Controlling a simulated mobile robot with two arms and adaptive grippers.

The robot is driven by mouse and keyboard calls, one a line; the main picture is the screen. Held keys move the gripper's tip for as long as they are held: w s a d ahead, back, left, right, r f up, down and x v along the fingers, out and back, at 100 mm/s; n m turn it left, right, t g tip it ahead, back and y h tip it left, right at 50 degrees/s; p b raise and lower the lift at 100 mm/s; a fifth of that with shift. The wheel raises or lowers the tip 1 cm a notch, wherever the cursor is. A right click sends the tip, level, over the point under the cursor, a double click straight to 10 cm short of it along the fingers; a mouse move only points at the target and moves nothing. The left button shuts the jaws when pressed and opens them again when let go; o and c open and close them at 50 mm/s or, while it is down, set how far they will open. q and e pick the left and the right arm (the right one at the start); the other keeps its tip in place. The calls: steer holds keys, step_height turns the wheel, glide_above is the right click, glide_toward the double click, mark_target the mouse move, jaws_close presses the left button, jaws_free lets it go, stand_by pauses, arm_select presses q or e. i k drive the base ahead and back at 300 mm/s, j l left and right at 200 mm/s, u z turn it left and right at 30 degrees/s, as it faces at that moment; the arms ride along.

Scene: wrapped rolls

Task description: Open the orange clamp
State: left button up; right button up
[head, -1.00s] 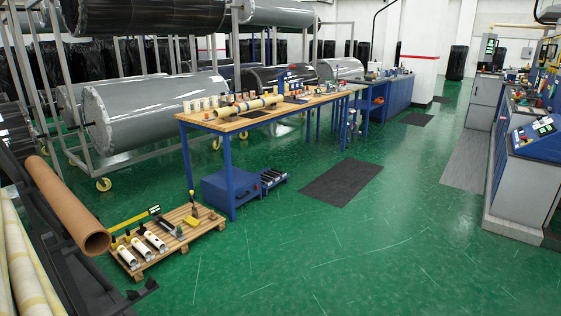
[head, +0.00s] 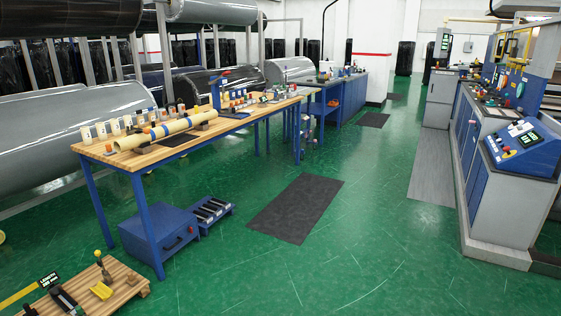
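I cannot make out an orange clamp for certain. Small orange parts show on the wooden-topped workbench (head: 93,152), around a long pale yellow roll (head: 165,130) that lies along it. They are too small to tell what they are. Neither of my grippers is in the head view.
A pallet (head: 128,283) with tools lies on the floor at the lower left. A blue cabinet (head: 160,239) stands under the workbench. A dark mat (head: 296,208) lies in the aisle. A control console (head: 524,147) stands at the right. The green floor between is clear.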

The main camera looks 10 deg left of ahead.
mark_target(146, 131)
steer(key=i+j+u, duration=0.3)
steer(key=i, duration=0.2)
steer(key=i+j+u, duration=0.3)
steer(key=i, duration=0.25)
steer(key=i+j, duration=0.1)
steer(key=j, duration=0.3)
steer(key=i+j+u, duration=0.15)
steer(key=j, duration=0.3)
steer(key=i+j, duration=0.1)
steer(key=j, duration=0.3)
steer(key=i+l+z, duration=0.2)
steer(key=i+z, duration=0.15)
steer(key=i, duration=0.45)
steer(key=i+z, duration=0.35)
steer(key=i, duration=0.45)
